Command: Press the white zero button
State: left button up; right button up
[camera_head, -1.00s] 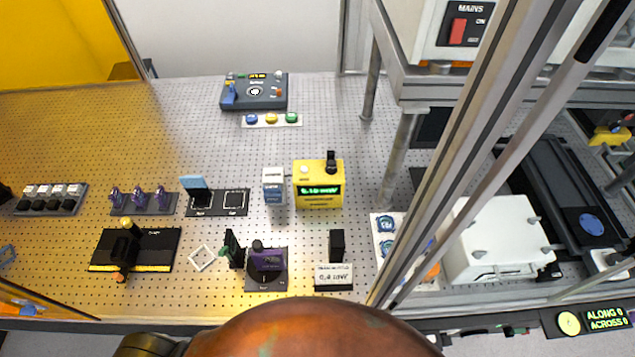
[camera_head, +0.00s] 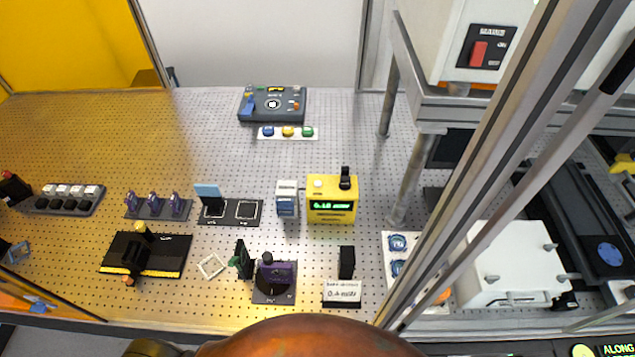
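A yellow meter box (camera_head: 331,214) with a lit green readout stands on the perforated bench. A small round white button (camera_head: 318,183) sits on the left of its top; I cannot read any label on it. A black knob or post (camera_head: 345,179) rises at the right of the box's top. Nothing touches the button. Neither of my grippers is in view.
A grey-white box (camera_head: 287,198) stands close left of the meter. A black block (camera_head: 347,262) and a white power label (camera_head: 342,291) stand in front. A slanting metal frame post (camera_head: 470,170) crosses the right side. Bench behind the meter is clear.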

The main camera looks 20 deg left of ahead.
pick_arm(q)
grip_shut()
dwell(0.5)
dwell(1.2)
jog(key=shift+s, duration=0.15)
